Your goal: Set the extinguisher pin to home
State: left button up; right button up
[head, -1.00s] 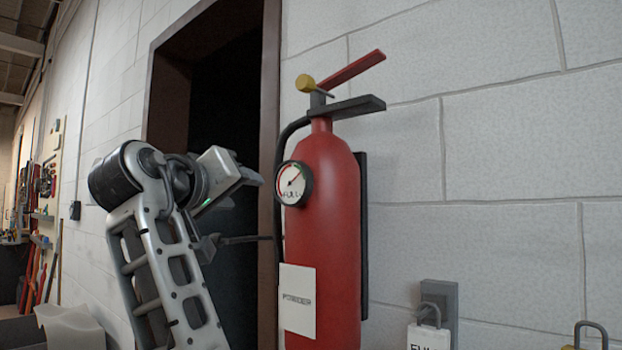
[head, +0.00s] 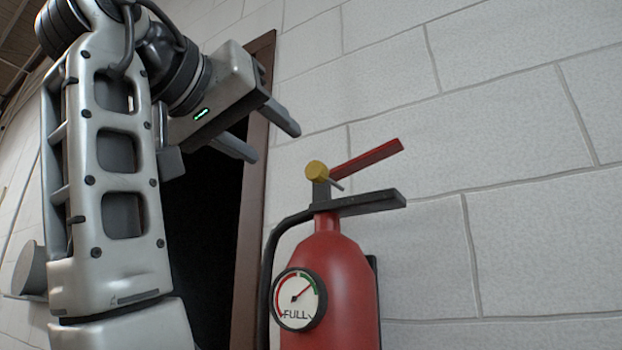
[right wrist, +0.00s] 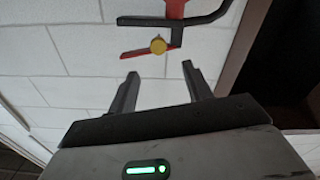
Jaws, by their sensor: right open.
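The extinguisher pin (head: 317,170) is a yellow round knob with a short grey rod, at the extinguisher's head below the red lever (head: 368,158). It also shows in the right wrist view (right wrist: 158,45), just beyond the fingertips. The red extinguisher (head: 340,265) stands upright against the wall, its lower part out of frame. My right gripper (head: 270,143) is open and empty, up and left of the pin in the head view. In the right wrist view, the pin lies between the lines of the two fingers (right wrist: 160,72), apart from them. My left gripper is not in view.
A round gauge (head: 298,299) marked FULL is on the extinguisher's front. A black hose (head: 268,270) runs down its left side. A dark doorway (head: 205,240) with a brown frame is behind my arm. The white block wall (head: 500,120) to the right is clear.

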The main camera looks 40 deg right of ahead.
aim_at(313, 169)
jog(key=p+x, duration=0.1)
jog(key=x, duration=1.2)
jog(key=shift+s+p, duration=0.15)
jog(key=shift+p, duration=0.25)
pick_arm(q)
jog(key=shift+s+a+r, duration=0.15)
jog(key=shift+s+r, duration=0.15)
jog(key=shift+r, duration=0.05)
pick_arm(e)
jog(key=shift+d, duration=0.45)
